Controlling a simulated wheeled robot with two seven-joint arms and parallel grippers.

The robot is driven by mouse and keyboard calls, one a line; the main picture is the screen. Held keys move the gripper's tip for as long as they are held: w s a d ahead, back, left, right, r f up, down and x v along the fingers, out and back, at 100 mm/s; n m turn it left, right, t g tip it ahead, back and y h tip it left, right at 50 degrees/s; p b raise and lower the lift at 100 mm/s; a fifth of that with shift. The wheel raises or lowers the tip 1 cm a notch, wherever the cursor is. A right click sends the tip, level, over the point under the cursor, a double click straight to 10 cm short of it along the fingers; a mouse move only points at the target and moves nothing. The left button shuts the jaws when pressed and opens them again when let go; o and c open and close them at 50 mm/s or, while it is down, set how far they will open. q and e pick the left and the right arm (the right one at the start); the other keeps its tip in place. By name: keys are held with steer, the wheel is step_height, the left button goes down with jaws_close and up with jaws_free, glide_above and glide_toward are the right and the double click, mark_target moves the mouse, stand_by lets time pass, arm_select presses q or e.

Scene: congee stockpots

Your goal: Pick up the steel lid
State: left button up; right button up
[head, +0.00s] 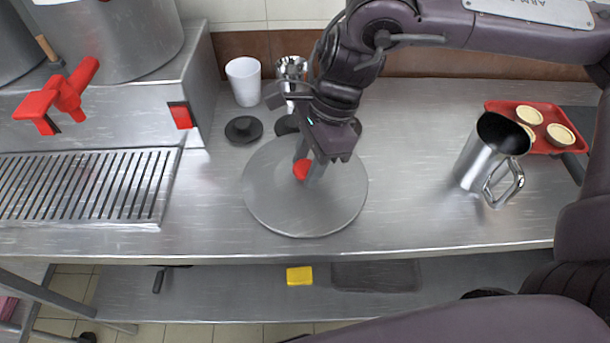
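The steel lid (268,205) is a wide round disc lying flat on the steel counter, with a red knob (301,170) at its middle. My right gripper (308,170) reaches down over the lid, its fingers close about the red knob. The wrist hides part of the lid's far side, and I cannot tell whether the fingers press on the knob. My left gripper is out of view.
A white cup (244,81), a steel cup (291,72) and a dark round piece (243,129) stand behind the lid. A steel jug (484,155) and a red tray (496,106) are at the right. A grate (90,185) and large pots (125,40) are left.

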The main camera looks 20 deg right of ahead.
steer(key=c, duration=0.3)
steer(key=shift+c, duration=0.2)
steer(key=shift+r, duration=0.1)
